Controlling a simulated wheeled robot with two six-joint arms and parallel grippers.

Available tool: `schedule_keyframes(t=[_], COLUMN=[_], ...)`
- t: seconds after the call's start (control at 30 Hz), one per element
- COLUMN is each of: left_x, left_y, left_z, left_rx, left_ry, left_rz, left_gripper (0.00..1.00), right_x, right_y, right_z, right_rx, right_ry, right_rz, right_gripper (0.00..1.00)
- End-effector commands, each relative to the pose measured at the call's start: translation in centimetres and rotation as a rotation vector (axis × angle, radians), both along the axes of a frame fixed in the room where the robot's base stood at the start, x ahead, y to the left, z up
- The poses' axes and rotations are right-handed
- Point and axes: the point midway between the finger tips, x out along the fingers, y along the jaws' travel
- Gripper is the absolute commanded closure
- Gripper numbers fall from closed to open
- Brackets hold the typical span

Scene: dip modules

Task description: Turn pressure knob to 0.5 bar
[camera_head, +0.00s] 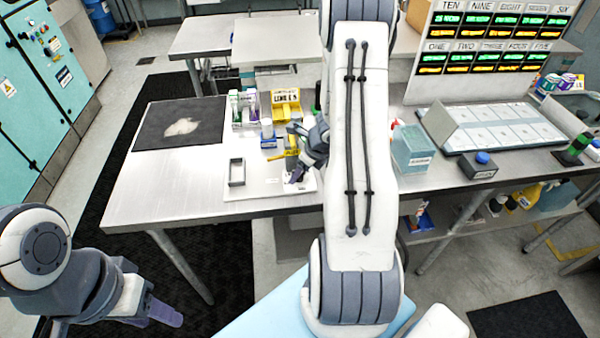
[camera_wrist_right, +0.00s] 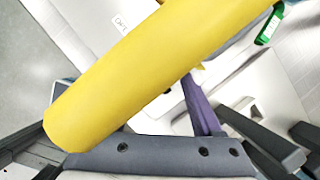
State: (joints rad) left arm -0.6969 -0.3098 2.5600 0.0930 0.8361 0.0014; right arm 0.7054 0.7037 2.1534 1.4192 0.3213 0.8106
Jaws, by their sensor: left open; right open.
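No pressure knob or bar scale can be made out in either view. My right arm reaches over the table, and its gripper (camera_head: 299,168) is low over the white board (camera_head: 262,181), partly hidden by my own arm. One purple finger of it shows in the right wrist view (camera_wrist_right: 201,108). A large yellow cylinder (camera_wrist_right: 150,70) crosses close in front of that camera and hides much of the gripper; whether they touch I cannot tell. The right gripper is open. My left gripper (camera_head: 160,312) is open and empty at the bottom left, off the table.
A small grey frame (camera_head: 237,172) sits on the board. Behind it are a yellow bin (camera_head: 287,103) and small bottles. A black mat (camera_head: 180,124) lies at left.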

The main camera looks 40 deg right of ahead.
Motion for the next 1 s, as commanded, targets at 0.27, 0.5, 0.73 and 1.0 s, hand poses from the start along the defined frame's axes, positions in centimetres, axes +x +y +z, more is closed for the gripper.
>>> schedule_keyframes(t=[0.27,0.5,0.73,1.0], left_x=[0.0,0.0,0.0,0.0], left_y=[0.0,0.0,0.0,0.0], left_z=[0.0,0.5,3.0,3.7], left_rx=[0.000,0.000,0.000,0.000], left_ry=[0.000,0.000,0.000,0.000], left_rz=[0.000,0.000,0.001,0.001], left_gripper=[0.50,0.50,0.50,0.50], right_x=[0.0,0.1,0.2,0.3], right_y=[0.0,0.0,-0.1,-0.1], right_z=[0.0,0.2,0.5,0.1], right_rx=[0.000,0.000,0.001,0.001], right_ry=[0.000,0.000,0.001,-0.003], right_rz=[0.000,0.031,0.266,0.421], right_gripper=[0.86,1.00,1.00,1.00])
